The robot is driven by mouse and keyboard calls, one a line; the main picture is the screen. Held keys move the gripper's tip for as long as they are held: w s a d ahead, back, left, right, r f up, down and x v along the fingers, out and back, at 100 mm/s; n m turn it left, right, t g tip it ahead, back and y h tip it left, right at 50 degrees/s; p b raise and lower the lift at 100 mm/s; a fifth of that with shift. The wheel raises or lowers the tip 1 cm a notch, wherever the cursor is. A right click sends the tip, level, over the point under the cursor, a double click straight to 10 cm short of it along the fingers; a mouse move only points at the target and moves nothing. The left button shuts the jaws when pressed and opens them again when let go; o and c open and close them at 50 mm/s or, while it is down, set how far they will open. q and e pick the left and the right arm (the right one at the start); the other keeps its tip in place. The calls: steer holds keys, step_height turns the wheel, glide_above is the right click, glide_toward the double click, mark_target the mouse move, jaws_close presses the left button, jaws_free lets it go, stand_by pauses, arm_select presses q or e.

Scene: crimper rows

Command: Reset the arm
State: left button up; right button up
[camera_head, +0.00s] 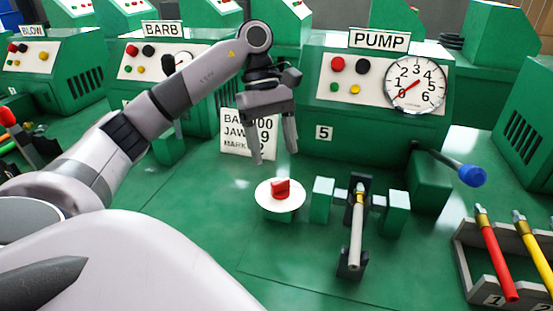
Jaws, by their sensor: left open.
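My left arm (160,110) comes in from the left and reaches over the green bench. My left gripper (273,155) is open and empty, pointing down. It hangs above the bench, in front of the machine labelled PUMP (380,110) and partly over a white sign (236,140). In the picture it lies above a red knob (281,189) on a white round dial (265,196), apart from it. My right gripper is not in view.
A grey hose in a black holder (356,230) stands between green blocks (397,213). A lever with a blue knob (473,176) sticks out at the right. A rack (466,270) holds red (495,255) and yellow hoses (533,255). Bare bench (215,225) lies left of the dial.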

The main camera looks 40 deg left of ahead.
arm_select(q)
steer(key=shift+a+r, duration=0.2)
steer(key=shift+r, duration=0.2)
